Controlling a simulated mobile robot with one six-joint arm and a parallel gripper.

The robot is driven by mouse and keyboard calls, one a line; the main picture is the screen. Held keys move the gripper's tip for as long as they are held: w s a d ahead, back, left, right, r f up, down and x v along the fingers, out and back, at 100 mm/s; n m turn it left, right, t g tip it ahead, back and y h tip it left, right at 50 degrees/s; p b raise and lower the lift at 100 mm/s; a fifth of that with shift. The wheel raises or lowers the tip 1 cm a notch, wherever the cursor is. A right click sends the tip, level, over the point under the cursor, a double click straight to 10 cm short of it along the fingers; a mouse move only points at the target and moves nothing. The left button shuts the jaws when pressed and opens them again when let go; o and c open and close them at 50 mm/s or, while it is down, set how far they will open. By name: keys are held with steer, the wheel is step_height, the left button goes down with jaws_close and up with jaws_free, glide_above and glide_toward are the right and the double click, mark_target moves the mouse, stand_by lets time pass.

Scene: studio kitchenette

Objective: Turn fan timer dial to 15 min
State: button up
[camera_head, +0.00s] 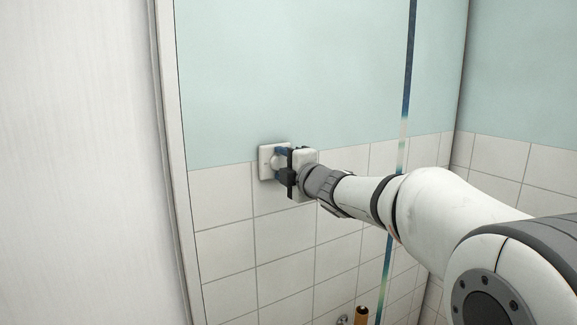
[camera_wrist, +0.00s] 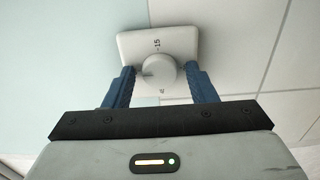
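The fan timer is a white square plate (camera_head: 266,163) on the wall, with a round pale dial (camera_wrist: 159,72) at its middle. In the wrist view the plate (camera_wrist: 130,44) carries a "15" mark above the dial and a small mark below it that I cannot read surely. A faint dark mark shows on the dial's left side; I cannot tell its exact setting. My gripper (camera_head: 278,163) is at the plate.
The wall is pale blue (camera_head: 300,70) above white tiles (camera_head: 225,240). A narrow blue-and-white vertical strip (camera_head: 407,80) runs behind my arm. A pale panel (camera_head: 75,160) fills the left. An orange-and-black object (camera_head: 361,315) shows at the bottom edge.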

steer(key=c, duration=0.7)
steer(key=shift+d, duration=0.4)
steer(key=shift+c, duration=0.5)
steer(key=shift+a, duration=0.2)
steer(key=shift+r+m+p, duration=0.1)
steer(key=shift+m+p, duration=0.2)
steer(key=shift+m, duration=0.1)
steer(key=m+p, duration=0.1)
steer(key=m, duration=0.1)
steer(key=m+p, duration=0.1)
steer(key=shift+s+a+r+m, duration=0.1)
steer(key=shift+a+r+m, duration=0.1)
steer(key=shift+m, duration=0.2)
steer(key=m+p, duration=0.2)
steer(key=m, duration=0.1)
steer(key=shift+r+m, duration=0.1)
steer(key=shift+m, duration=0.2)
steer(key=m+p, duration=0.3)
steer(key=m, duration=0.2)
steer(key=shift+r, duration=0.1)
steer(key=shift+m+p, duration=0.85)
steer(key=shift+m, duration=1.35)
